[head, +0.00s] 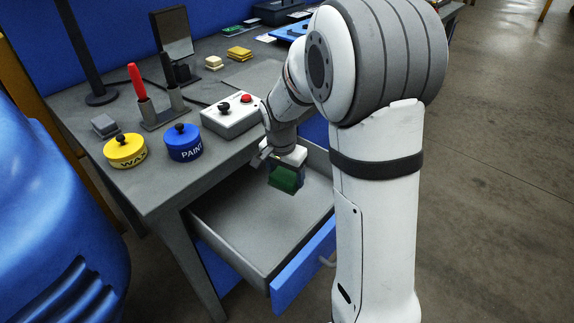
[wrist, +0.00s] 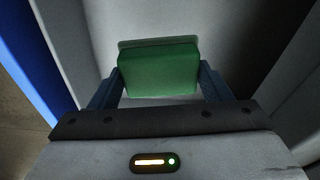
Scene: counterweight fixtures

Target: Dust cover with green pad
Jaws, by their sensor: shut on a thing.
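The green pad (head: 286,179) is held by my gripper (head: 283,178) over the open drawer (head: 240,223). In the wrist view the green pad (wrist: 158,68) sits between the two blue-grey fingers of my gripper (wrist: 160,82), one on each side. A pale grey-green edge shows along its far side. The drawer's grey inside surrounds it in that view. I cannot tell how high the pad is above the drawer floor. No dust cover can be made out for certain.
The grey bench (head: 165,190) bears a yellow WAX tin (head: 125,152), a blue PAINT tin (head: 184,144), a control box (head: 230,117) with a red button, a tool holder (head: 163,113) and sponge-like blocks (head: 239,53). The drawer has a blue front (head: 303,268). Open floor lies right.

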